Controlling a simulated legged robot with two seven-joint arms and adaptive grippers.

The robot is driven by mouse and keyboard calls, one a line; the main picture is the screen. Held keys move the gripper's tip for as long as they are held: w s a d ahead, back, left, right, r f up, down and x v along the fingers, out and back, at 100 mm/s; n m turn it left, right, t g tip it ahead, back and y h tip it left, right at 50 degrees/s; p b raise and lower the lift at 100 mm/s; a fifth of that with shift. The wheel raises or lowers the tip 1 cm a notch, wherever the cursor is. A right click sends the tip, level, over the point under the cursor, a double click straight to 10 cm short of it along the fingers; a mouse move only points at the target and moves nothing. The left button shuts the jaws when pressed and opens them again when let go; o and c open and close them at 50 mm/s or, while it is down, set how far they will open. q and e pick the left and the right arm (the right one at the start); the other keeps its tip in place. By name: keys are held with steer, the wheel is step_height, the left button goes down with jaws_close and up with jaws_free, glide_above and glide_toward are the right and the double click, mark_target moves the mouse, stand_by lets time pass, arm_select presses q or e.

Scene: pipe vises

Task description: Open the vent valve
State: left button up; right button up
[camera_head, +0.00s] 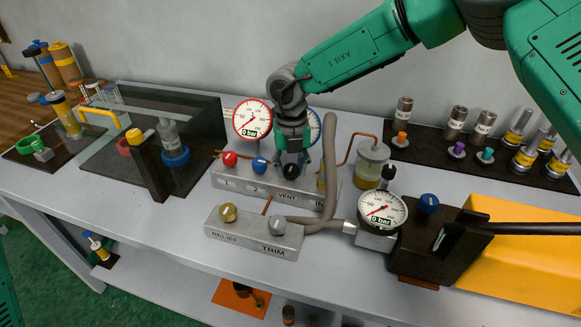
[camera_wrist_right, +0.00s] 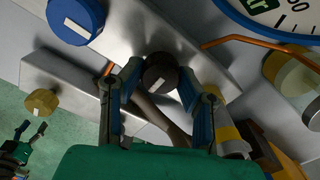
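The vent valve is a dark round knob (camera_head: 292,171) above the VENT label on the rear grey manifold block (camera_head: 262,190). In the right wrist view the knob (camera_wrist_right: 160,74), with a white mark on its face, sits between my right fingertips. My right gripper (camera_head: 293,158) reaches down from above. Its fingers lie against both sides of the knob, and it also shows in the wrist view (camera_wrist_right: 160,85). My left gripper (camera_wrist_right: 32,132) shows small at the lower left of the wrist view, its fingers apart and empty, away from the manifold.
A red knob (camera_head: 229,159) and a blue knob (camera_head: 260,165) stand left of the vent. The front block carries a brass knob (camera_head: 228,212) and a grey knob (camera_head: 277,225). A hose (camera_head: 329,180) and a gauge (camera_head: 382,211) stand right. The front left tabletop is clear.

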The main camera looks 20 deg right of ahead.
steer(key=shift+r+n+p, duration=0.1)
steer(key=shift+n+p, duration=0.3)
steer(key=shift+p, duration=0.15)
steer(key=n+p, duration=0.3)
steer(key=shift+r, duration=0.1)
steer(key=n+p, duration=0.1)
steer(key=n, duration=0.1)
steer(key=shift+d+n+p, duration=0.1)
steer(key=shift+n+p, duration=0.2)
steer(key=shift+n, duration=0.1)
steer(key=n+p, duration=0.1)
steer(key=n, duration=0.1)
steer(key=shift+n, duration=0.4)
steer(key=n+p, duration=0.1)
steer(key=n, duration=0.2)
steer(key=shift+w, duration=0.1)
steer(key=shift+w+d+n+p, duration=0.1)
steer(key=shift+n+p, duration=0.3)
steer(key=shift+n, duration=1.6)
